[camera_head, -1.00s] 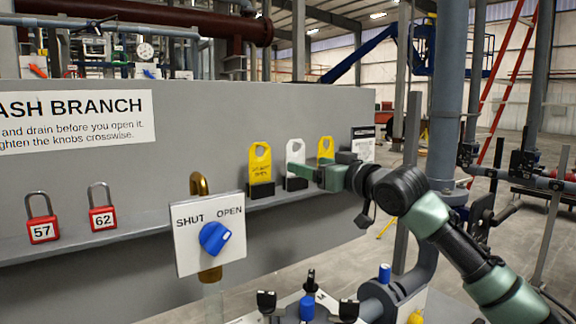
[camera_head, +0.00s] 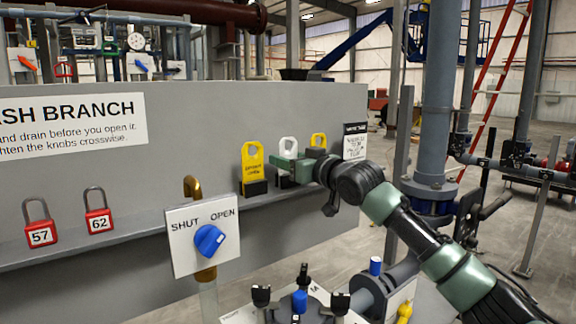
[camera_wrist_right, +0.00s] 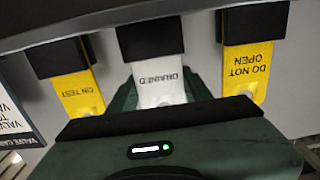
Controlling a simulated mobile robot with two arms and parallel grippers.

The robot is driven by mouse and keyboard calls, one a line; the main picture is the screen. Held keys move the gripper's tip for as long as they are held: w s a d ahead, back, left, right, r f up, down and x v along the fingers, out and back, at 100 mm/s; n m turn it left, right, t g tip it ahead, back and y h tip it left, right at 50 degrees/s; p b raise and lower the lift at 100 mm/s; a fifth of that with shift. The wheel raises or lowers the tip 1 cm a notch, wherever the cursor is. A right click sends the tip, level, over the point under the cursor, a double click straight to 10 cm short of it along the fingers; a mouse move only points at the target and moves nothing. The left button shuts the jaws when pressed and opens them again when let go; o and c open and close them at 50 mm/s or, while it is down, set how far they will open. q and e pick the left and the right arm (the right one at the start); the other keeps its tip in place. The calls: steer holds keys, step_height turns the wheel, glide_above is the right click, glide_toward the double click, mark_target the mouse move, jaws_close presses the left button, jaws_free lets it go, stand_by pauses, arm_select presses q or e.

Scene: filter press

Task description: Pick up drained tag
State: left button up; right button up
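The white drained tag (camera_wrist_right: 160,86) stands in a black holder on the ledge, between two yellow tags. It reads DRAINED, upside down in the wrist view. In the head view its top (camera_head: 288,145) shows above my right gripper (camera_head: 290,165), which covers its middle. In the wrist view green finger parts show close along both sides of the tag; whether they press on it I cannot tell. The tag is still in its holder. My left gripper is not in view.
Yellow tags reading DO NOT OPEN (camera_wrist_right: 247,60) and ON TEST (camera_wrist_right: 78,88) stand close on either side. Red padlocks (camera_head: 98,213) sit on the ledge (camera_head: 140,228) at left. A SHUT/OPEN plate with a blue knob (camera_head: 209,239) stands in front of the ledge.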

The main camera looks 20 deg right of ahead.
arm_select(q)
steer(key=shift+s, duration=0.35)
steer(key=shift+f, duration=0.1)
arm_select(e)
steer(key=shift+r, duration=0.15)
steer(key=shift+r, duration=0.25)
step_height(320, 180, up, 14)
steer(key=shift+r+b, duration=0.1)
steer(key=shift+b, duration=0.45)
arm_select(q)
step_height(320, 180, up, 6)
steer(key=p, duration=0.7)
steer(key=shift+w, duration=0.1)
arm_select(e)
step_height(320, 180, up, 16)
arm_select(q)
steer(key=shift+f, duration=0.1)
